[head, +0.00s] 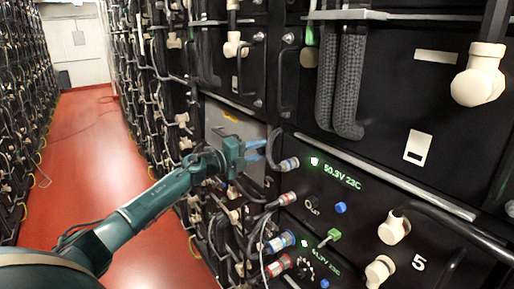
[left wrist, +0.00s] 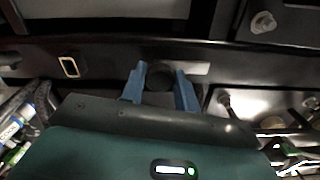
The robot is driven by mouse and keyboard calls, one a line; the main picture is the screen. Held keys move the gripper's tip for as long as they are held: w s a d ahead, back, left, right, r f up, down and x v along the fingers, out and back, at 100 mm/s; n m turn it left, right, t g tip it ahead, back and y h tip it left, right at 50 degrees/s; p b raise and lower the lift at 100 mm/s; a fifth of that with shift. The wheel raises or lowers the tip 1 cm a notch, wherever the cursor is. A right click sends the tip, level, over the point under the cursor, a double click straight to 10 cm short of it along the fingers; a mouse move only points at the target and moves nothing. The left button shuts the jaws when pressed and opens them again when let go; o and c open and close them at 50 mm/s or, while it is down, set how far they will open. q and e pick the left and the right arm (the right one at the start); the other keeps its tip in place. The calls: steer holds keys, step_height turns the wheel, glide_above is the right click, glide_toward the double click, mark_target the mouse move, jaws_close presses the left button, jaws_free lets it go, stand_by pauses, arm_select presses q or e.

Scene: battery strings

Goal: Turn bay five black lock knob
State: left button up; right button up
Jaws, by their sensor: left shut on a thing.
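My left gripper (head: 268,152) reaches in from the left in the head view, its blue fingers at the left edge of the bay front with the green 50.3V 23C display (head: 341,175). In the left wrist view, the blue fingers stand on either side of a round black knob (left wrist: 159,77) and are shut on it. The knob cannot be made out in the head view. My right gripper is not in view.
Beige connectors (head: 394,228) stick out at right.

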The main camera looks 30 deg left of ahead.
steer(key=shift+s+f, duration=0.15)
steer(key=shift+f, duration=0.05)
arm_select(q)
steer(key=o, duration=1)
steer(key=shift+c, duration=0.2)
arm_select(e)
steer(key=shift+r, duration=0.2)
arm_select(q)
steer(key=shift+s+a, duration=0.15)
steer(key=shift+s, duration=0.15)
steer(key=b+v, duration=0.4)
steer(key=v, duration=0.8)
steer(key=shift+s, duration=0.25)
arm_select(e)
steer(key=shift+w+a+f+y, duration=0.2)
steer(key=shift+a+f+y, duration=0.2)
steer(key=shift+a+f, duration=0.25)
